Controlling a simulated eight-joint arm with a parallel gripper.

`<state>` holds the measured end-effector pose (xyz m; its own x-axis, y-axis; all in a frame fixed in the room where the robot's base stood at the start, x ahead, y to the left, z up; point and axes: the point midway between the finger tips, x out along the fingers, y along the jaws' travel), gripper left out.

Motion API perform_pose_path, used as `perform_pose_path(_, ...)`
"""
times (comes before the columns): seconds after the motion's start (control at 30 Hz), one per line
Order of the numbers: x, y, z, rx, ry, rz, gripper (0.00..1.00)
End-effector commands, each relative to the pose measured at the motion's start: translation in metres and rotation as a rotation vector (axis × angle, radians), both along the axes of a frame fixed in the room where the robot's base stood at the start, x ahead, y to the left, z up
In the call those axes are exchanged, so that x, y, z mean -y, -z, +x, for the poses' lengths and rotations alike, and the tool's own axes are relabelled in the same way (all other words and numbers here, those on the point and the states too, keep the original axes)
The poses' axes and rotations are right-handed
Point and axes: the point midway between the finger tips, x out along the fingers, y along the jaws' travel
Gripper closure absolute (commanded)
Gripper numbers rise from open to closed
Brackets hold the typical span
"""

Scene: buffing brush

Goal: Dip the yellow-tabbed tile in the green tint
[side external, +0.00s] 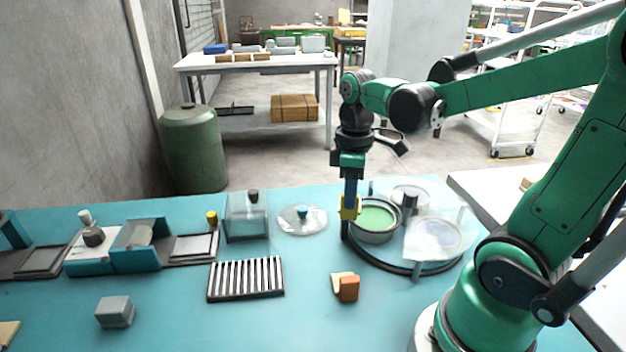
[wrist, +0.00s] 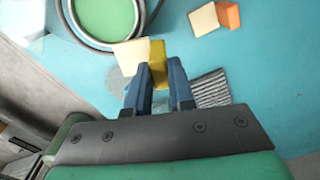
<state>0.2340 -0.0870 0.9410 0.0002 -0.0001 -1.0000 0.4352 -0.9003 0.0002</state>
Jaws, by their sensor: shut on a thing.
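My gripper (side external: 350,207) is shut on the yellow tab (wrist: 157,57) of a cream tile (wrist: 129,56), pointing down. The yellow tab also shows in the side view (side external: 346,212), at the left edge of the round pan (side external: 376,237) that holds the green tint (side external: 374,217). In the wrist view, the green tint (wrist: 104,16) is up and left of the tile, and the tile overlaps the outer ring, not the green surface. The cream plate is hidden in the side view. I cannot tell the tile's height from these views.
The pan shares a round stand (side external: 403,269) with other lidded pans at right. An orange-tabbed tile (side external: 348,289) stands in front. A slotted rack (side external: 246,280), a clear box (side external: 246,217) and a glass lid (side external: 303,221) are at left. Bare teal table lies around the orange-tabbed tile.

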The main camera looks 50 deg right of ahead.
Motion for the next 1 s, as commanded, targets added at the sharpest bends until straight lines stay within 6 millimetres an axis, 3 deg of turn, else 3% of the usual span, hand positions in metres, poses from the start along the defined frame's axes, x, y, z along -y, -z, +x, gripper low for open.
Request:
perform_pose_path(0.1, 0.032, -0.007, -0.010, 0.000, 0.075, 0.000, 1.00)
perform_pose_path(0.3, 0.056, -0.012, -0.020, 0.000, 0.127, 0.000, 1.00)
perform_pose_path(0.73, 0.057, 0.015, -0.021, 0.000, 0.130, 0.000, 1.00)
perform_pose_path(1.0, 0.057, 0.021, -0.021, 0.000, 0.130, 0.000, 1.00)
